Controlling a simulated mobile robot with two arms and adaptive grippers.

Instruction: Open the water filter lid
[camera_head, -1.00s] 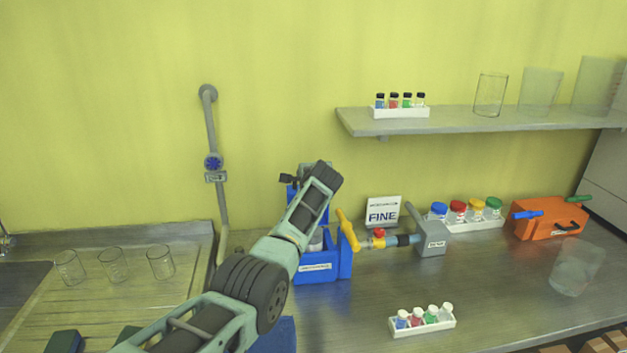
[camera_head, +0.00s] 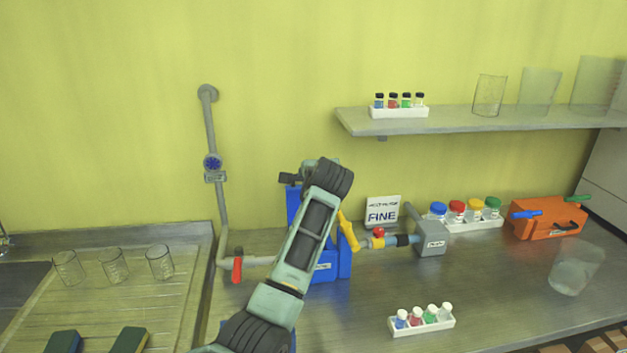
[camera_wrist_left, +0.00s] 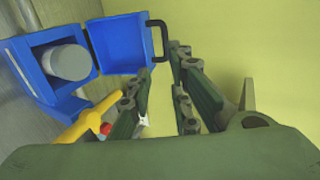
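The water filter is a blue box (camera_wrist_left: 35,72) with a pale grey cylinder (camera_wrist_left: 70,62) inside, seen from above in the left wrist view. Its blue lid (camera_wrist_left: 122,42) stands open and carries a black handle (camera_wrist_left: 158,30). In the head view the lid (camera_head: 293,205) stands upright behind my left arm, and part of the box front (camera_head: 325,268) shows beside the arm. My left gripper (camera_wrist_left: 166,72) has its fingers apart, with the tips near the lid handle and nothing visible between them. In the head view my arm hides the fingers. My right gripper is not in view.
A yellow lever (camera_head: 347,232) and a pipe with a red knob (camera_head: 378,233) adjoin the box on the right. A red valve handle (camera_head: 237,268) is on the left pipe. A vial rack (camera_head: 422,323) stands at the front; the counter between is clear.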

